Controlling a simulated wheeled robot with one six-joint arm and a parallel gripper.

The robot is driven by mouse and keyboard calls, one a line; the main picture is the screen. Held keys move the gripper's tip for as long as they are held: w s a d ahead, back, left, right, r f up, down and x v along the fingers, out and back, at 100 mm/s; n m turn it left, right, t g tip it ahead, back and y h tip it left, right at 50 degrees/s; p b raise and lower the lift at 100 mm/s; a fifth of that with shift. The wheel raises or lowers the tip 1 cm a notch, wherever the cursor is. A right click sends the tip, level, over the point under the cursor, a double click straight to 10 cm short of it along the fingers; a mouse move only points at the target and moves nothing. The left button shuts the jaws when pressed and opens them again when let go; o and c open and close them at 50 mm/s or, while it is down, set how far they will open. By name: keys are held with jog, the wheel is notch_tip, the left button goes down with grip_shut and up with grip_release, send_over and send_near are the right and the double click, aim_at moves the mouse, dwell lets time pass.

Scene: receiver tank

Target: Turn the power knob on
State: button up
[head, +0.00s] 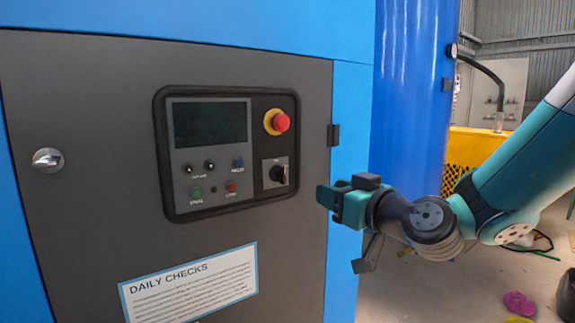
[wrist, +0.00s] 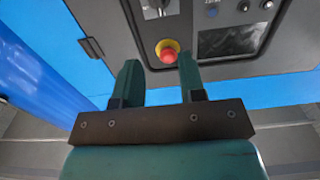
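The power knob (head: 278,174) is a black rotary knob on a pale square plate at the lower right of the control panel (head: 160,150). Its exact pointer angle is too small to tell. It also shows at the top edge of the wrist view (wrist: 156,5), partly cut off. My gripper (head: 324,197) is to the right of the knob and a little lower in the head view, apart from the panel. In the wrist view my gripper (wrist: 158,70) has its two green fingers spread with nothing between them.
A red emergency stop button (head: 280,122) on a yellow ring sits just above the knob; it also shows beyond the fingertips in the wrist view (wrist: 168,50). A dark screen (head: 210,124) and small buttons lie left. A black hinge (head: 333,135) edges the grey door.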

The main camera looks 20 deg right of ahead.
aim_at(285, 175)
jog(key=p+x, duration=1.3)
jog(key=x, duration=0.1)
jog(key=shift+a+r+p, duration=0.1)
jog(key=shift+p, duration=0.2)
jog(key=shift+w+a+f, duration=0.1)
jog(key=shift+w+f, duration=0.1)
jog(key=shift+w, duration=0.35)
grip_shut()
